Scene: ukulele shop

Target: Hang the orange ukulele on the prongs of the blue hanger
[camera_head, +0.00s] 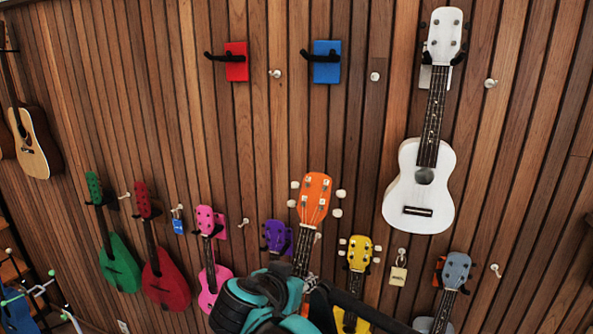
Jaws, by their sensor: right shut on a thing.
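The orange ukulele (315,197) shows its orange headstock with white tuning pegs and part of its dark neck, upright and leaning a little to the right at the top. My right gripper (297,283), teal and black, is shut on its neck. The gripper and the arm hide the ukulele below the neck. The blue hanger (328,68) is a blue plate with dark prongs on the wall, well above the headstock. Its prongs are empty and point left in the picture. My left gripper is not in view.
An empty red hanger (237,66) is left of the blue one. A white ukulele (419,197) hangs to the right. Purple (276,237) and yellow (359,252) ukuleles flank the orange neck. Bare wooden wall (325,130) lies between the headstock and blue hanger.

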